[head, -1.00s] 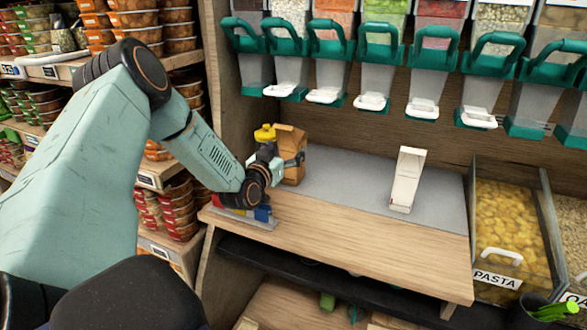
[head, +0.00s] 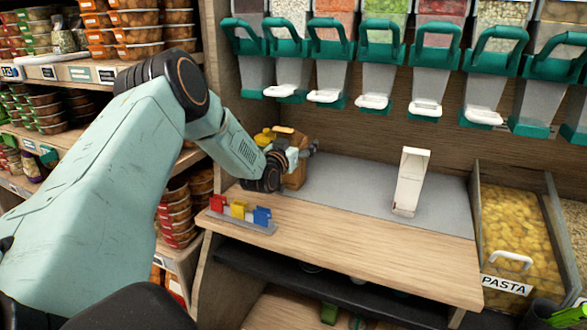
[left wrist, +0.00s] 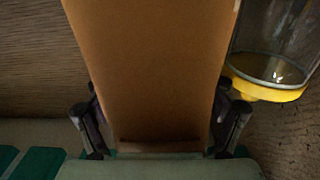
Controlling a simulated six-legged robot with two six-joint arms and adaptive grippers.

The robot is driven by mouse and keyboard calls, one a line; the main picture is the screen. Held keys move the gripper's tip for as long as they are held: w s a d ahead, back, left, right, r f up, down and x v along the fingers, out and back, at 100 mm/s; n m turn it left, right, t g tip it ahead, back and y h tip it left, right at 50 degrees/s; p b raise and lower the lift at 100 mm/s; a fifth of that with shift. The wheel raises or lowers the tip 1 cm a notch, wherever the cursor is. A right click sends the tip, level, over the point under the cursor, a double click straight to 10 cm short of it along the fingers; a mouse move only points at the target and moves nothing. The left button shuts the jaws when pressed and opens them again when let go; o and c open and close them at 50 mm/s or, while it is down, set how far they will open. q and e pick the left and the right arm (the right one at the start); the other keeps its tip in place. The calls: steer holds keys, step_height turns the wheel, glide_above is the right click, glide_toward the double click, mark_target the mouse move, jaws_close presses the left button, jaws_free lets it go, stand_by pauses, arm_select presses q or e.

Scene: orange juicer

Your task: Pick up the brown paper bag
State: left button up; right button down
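The brown paper bag (head: 297,170) stands upright at the back left of the counter, partly hidden by my left gripper. In the left wrist view the bag (left wrist: 155,70) fills the middle. My left gripper (head: 301,152) is at the bag's front. In the left wrist view the fingers of my left gripper (left wrist: 160,115) are spread, one on each side of the bag. They look open and very close to its sides; firm contact cannot be made out. My right gripper is in neither view.
A yellow-lidded jar (left wrist: 265,85) stands close beside the bag. A small rack with red, yellow and blue clips (head: 240,221) lies at the counter's front left. A white upright dispenser (head: 411,180) stands to the right. Green-handled bins (head: 430,75) hang above. The middle counter is clear.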

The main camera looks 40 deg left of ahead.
arm_select(q)
steer(key=c, duration=1.5)
steer(key=shift+r, duration=0.1)
